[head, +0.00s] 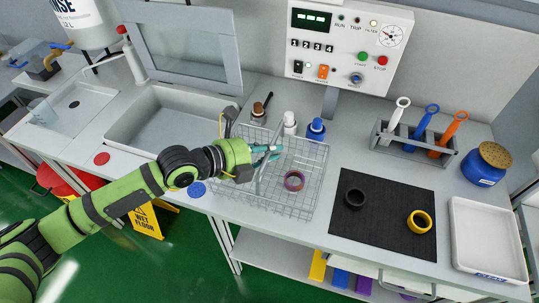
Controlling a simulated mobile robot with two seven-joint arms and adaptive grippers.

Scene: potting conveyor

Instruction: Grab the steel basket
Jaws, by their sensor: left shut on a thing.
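The steel basket (305,205) is a wire-mesh box on the counter in the middle of the head view. A dark red ring (294,180) lies inside it. My left gripper (266,155) reaches in from the left, low over the basket's left part. Its teal-tipped fingers are shut on the basket, at a grey bar that crosses it. The wrist hides part of the basket's left side, and the exact contact is small in view. My right gripper is not in view.
Two small bottles, one white (290,122) and one blue-capped (316,129), stand just behind the basket. A black mat (385,232) with a black ring and a yellow ring lies to its right. The sink (165,118) is to the left.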

